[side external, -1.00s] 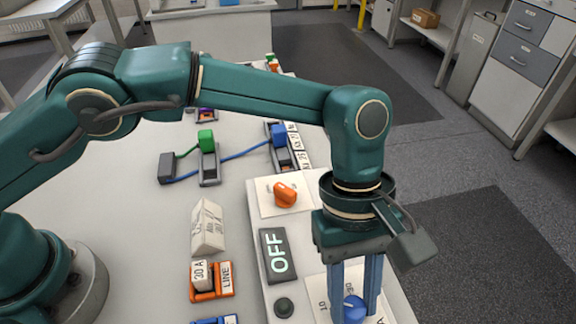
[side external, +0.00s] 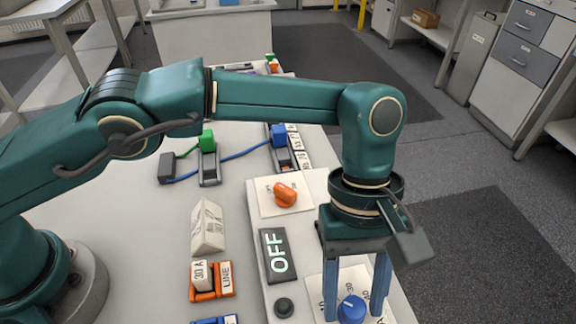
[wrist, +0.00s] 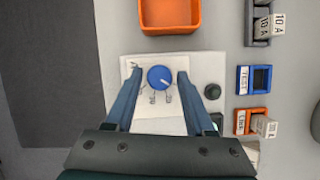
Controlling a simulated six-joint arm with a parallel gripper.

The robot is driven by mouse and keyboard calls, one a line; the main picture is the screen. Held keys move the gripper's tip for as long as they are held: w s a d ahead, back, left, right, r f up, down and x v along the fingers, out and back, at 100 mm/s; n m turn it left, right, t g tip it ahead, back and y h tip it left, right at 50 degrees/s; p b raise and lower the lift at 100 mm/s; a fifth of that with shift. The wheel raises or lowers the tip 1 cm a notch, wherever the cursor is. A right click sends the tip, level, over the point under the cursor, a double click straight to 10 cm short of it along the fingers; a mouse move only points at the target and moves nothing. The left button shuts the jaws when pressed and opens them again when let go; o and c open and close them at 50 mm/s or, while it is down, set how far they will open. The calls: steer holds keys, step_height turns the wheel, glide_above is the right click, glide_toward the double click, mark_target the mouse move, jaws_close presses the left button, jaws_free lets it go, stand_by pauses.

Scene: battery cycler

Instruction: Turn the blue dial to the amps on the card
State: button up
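The blue dial (side external: 351,309) sits on a white scale plate (side external: 325,284) and also shows in the wrist view (wrist: 160,77). Its white pointer points down and right in the wrist view, roughly towards a number that looks like 30. My gripper (side external: 354,312) is open and empty. Its blue fingers stand on either side of the dial, with a gap on both sides in the wrist view (wrist: 160,73). A card reading "30 A" (side external: 200,274) stands in an orange holder marked LINE (side external: 226,276).
A dark display reading OFF (side external: 278,255), a dark round button (side external: 284,307) and an orange knob (side external: 285,195) are on the same panel. A white wedge block (side external: 208,228) stands left of it. The wrist view shows an orange bin (wrist: 168,29) and a blue TEST holder (wrist: 243,80).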

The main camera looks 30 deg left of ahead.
steer(key=shift+n, duration=0.8)
steer(key=w+a+r+t+h, duration=0.1)
steer(key=w+a+r, duration=0.15)
steer(key=r, duration=0.25)
steer(key=w+a+r+n+t, duration=0.1)
steer(key=w+a+r, duration=0.1)
steer(key=a+r, duration=0.15)
steer(key=w+a+r+t+h, duration=0.1)
steer(key=w+a+r, duration=0.1)
steer(key=r, duration=0.4)
steer(key=s+a+r+t+y, duration=0.1)
steer(key=s+a+r+t, duration=0.1)
steer(key=a, duration=0.5)
steer(key=s+a+r+m+t, duration=0.1)
steer(key=a+r+t, duration=0.1)
steer(key=a, duration=0.6)
steer(key=shift+s+r+t+y, duration=0.3)
steer(key=shift+s+r+y, duration=0.1)
steer(key=shift+r, duration=0.4)
